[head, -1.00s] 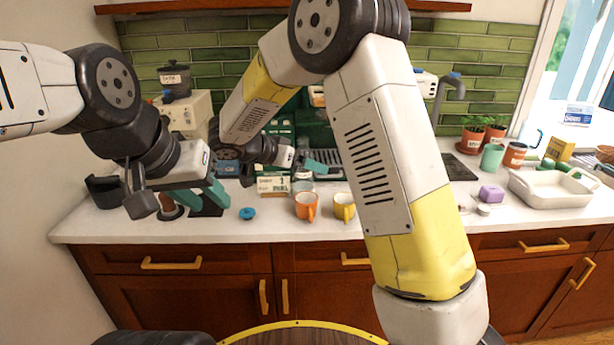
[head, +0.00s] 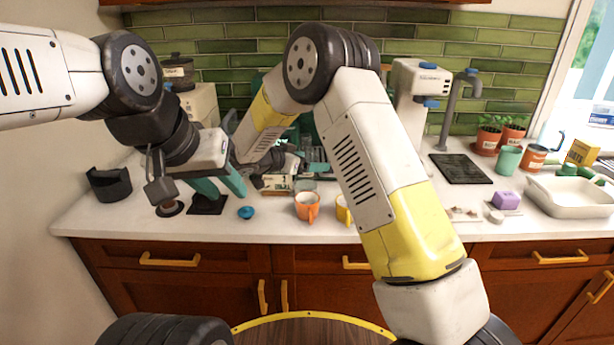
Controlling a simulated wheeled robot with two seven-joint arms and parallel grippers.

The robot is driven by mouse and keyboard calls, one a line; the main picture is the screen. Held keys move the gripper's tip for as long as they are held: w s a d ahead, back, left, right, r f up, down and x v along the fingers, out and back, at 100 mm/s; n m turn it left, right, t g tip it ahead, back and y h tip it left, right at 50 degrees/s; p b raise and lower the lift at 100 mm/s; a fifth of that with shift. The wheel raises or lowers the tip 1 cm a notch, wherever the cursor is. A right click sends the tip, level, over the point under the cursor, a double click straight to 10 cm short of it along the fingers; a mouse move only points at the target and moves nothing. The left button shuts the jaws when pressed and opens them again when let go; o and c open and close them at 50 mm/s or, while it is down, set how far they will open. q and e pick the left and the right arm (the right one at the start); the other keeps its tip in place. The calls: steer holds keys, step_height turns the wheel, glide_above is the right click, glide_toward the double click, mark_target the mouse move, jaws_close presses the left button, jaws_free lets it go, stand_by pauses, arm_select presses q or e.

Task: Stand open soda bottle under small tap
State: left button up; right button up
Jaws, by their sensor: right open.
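I cannot make out a soda bottle for certain; my arms hide part of the back counter. I cannot tell which has the small tap. My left gripper (head: 220,187) has teal fingers apart, low over the left counter, with nothing visible between them. My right gripper (head: 298,167) is open near the back middle, by a small labelled box (head: 277,183); its fingers are largely hidden.
A blue cap-like piece (head: 245,212), an orange mug (head: 307,206) and a yellow mug (head: 343,211) stand toward the counter's front. A dark tray (head: 460,169), purple block (head: 507,200) and white basin (head: 567,195) are at right. A black holder (head: 109,184) is far left.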

steer(key=shift+x, duration=0.85)
steer(key=shift+c, duration=0.5)
jaws_close()
